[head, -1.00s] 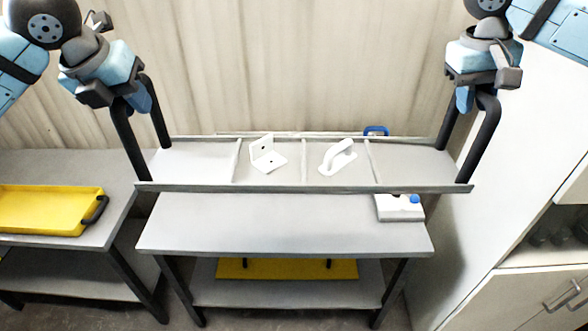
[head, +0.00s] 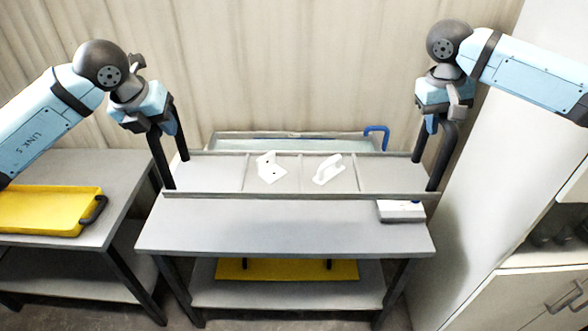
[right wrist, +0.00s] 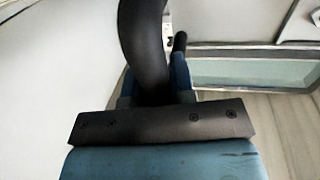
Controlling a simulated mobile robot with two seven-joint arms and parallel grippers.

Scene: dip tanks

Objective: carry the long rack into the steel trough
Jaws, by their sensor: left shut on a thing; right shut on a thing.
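My left gripper (head: 150,117) is shut on the left handle; my right gripper (head: 438,110) is shut on the right handle. The trough, with pale greenish liquid, lies behind, its front partly hidden by the rack. It also shows in the right wrist view (right wrist: 250,72).
A blue hook-shaped piece (head: 378,133) is at the trough's right end. A white box (head: 400,212) stands on the grey table (head: 285,230). A yellow tray (head: 45,210) lies on the left table. A white cabinet (head: 480,200) stands right.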

